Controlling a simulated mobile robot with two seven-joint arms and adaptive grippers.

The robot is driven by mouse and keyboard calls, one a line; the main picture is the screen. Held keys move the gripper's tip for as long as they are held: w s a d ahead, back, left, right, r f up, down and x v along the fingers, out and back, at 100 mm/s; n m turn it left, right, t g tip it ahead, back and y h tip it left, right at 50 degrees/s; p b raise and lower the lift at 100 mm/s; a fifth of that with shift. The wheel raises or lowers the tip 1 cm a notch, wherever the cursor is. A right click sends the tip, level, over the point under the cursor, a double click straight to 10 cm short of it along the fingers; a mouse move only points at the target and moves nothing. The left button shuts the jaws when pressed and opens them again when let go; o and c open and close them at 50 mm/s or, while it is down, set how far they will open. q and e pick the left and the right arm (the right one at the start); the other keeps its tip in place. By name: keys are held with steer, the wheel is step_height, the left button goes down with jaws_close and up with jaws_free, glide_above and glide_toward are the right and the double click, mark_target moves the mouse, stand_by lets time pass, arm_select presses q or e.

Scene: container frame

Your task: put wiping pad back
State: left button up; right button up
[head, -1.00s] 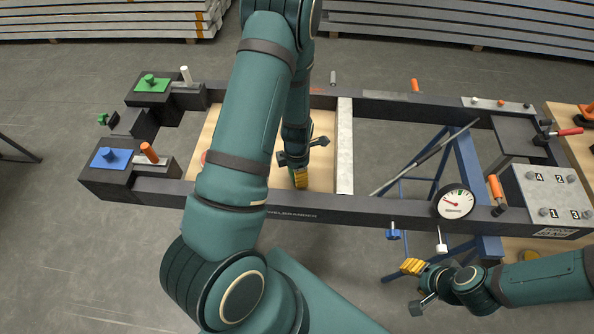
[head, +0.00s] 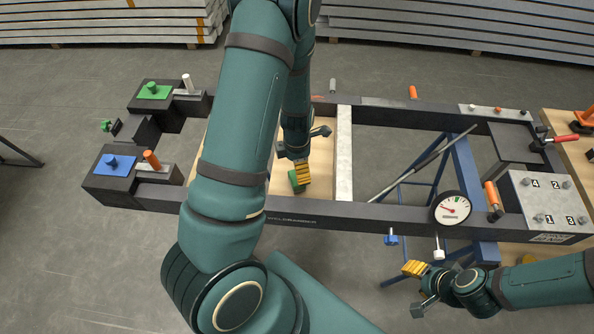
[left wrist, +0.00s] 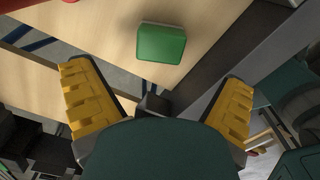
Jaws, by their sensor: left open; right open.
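A green block, which looks like the wiping pad (head: 295,181), lies on the light wooden board inside the dark frame. It is partly covered by my left gripper in the head view and shows whole in the left wrist view (left wrist: 161,43). My left gripper (head: 304,160) is above the board, close to the pad. In the left wrist view its yellow-padded fingers (left wrist: 160,105) are spread wide with nothing between them, and the pad lies beyond the tips. My right gripper (head: 420,288) is open and empty in front of the frame at the lower right.
The dark frame (head: 400,215) surrounds the board (head: 321,180), with a pale crossbar (head: 344,155) to its right. A dial gauge (head: 452,208) stands on the front rail. A green plate (head: 154,91) and blue plate (head: 110,164) sit on the left blocks. My left arm hides the board's left part.

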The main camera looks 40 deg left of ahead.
arm_select(q)
steer(key=shift+r+p, duration=0.55)
steer(key=shift+r, duration=1.8)
